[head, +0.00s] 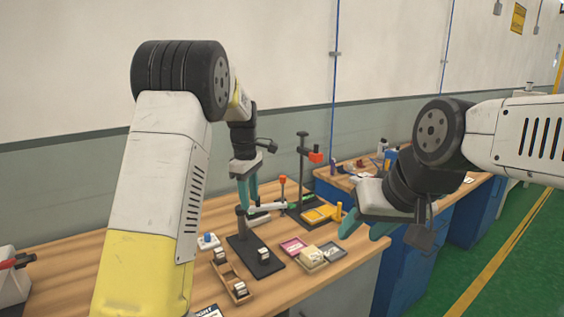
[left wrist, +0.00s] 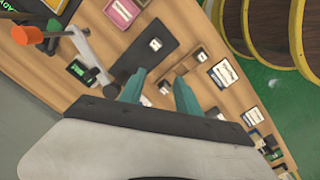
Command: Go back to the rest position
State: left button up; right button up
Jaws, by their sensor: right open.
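My left gripper (head: 247,203) hangs with teal fingers pointing down over the wooden bench (head: 75,262), near a dark stand (head: 243,226). In the left wrist view its two fingers (left wrist: 159,82) stand apart with nothing between them, so it is open and empty. My right gripper (head: 366,232) is at the right, in front of the bench's right end, with teal fingers apart and empty. Its height above the floor is hard to tell. My left arm's links hide part of the bench.
A second bench with blue cabinets (head: 402,262) stands behind at right. Green floor (head: 470,290) is clear at the right.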

pick_arm(q)
jog(key=s+a+r+m+t+h, duration=0.15)
jog(key=s+r+m, duration=0.4)
jog(key=s, duration=0.55)
jog(key=s+a+r+m+t+h, duration=0.1)
jog(key=s+a+r+m+t, duration=0.4)
jog(key=s, duration=0.6)
jog(key=s+d+m, duration=0.2)
jog(key=s+m, duration=0.1)
jog(key=s, duration=0.5)
jog(key=shift+s+f+g+y, duration=0.3)
jog(key=shift+f+g+y, duration=0.05)
jog(key=shift+f, duration=0.1)
